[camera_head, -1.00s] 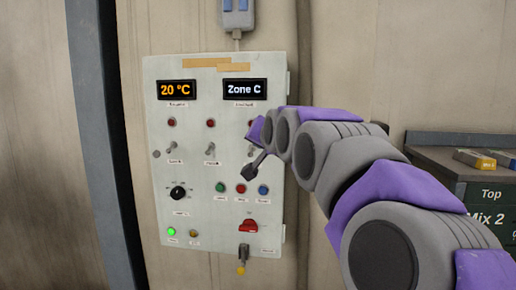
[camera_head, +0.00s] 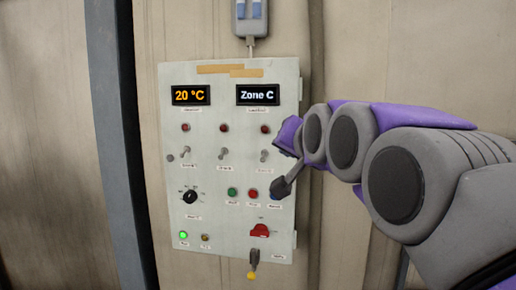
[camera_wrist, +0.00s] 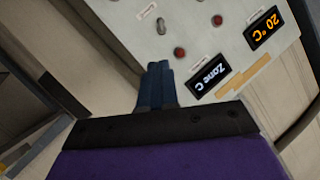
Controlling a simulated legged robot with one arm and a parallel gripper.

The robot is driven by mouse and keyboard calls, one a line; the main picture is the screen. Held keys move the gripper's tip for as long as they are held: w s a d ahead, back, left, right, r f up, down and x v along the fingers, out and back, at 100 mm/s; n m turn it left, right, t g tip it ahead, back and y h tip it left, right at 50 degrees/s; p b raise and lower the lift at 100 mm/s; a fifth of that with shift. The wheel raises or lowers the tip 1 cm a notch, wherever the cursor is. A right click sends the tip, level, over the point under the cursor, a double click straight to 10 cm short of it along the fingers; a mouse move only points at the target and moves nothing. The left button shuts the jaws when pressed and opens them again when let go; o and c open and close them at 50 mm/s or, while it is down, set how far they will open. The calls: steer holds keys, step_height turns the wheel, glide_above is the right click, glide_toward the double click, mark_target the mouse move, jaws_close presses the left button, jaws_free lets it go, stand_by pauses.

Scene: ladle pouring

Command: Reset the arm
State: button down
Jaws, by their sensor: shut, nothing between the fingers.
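My gripper (camera_head: 283,188) is at the right side of the control panel (camera_head: 215,220) in the head view, in front of its right edge. In the wrist view my gripper's fingers (camera_wrist: 157,86) are together, with nothing between them, and point toward the panel (camera_wrist: 205,35). The panel is pale and mounted on the wall. Its displays read 20 °C (camera_head: 190,95) and Zone C (camera_head: 257,95). The gripper partly covers the blue button (camera_head: 275,196). I cannot tell whether the gripper touches the panel.
The panel bears toggle switches, a black knob (camera_head: 190,197), a red rotary switch (camera_head: 260,231) and a lit green lamp (camera_head: 183,235). A key-like piece (camera_head: 253,262) hangs at its bottom. A grey box (camera_head: 248,18) is above. The wall left of the panel is clear.

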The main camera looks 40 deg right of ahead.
steer(key=shift+d, duration=0.1)
steer(key=a+f+n+g+y+b, duration=0.1)
steer(key=a+f+n+g+y, duration=0.1)
steer(key=a+f, duration=0.6)
steer(key=a+f+n+g+y+b, duration=0.1)
steer(key=a+f+n+g+y, duration=0.15)
steer(key=f, duration=0.85)
steer(key=a+f+n+g+y+b, duration=0.1)
steer(key=a+f+n+g+b, duration=0.1)
steer(key=a+f, duration=0.6)
steer(key=s+a+f+n+g+b, duration=0.1)
steer(key=s+a+f+n+g, duration=0.1)
steer(key=s+f, duration=0.8)
steer(key=s+a+f+n+g+b, duration=0.1)
steer(key=s+a+f+n+g, duration=0.2)
steer(key=s+f, duration=0.7)
step_height(320, 180, down, 3)
steer(key=a+g+y, duration=0.1)
steer(key=a+g, duration=0.1)
steer(key=g, duration=0.1)
steer(key=shift+s+f+b, duration=0.15)
steer(key=shift+f+b, duration=0.05)
steer(key=shift+b, duration=0.2)
steer(key=shift+g, duration=0.25)
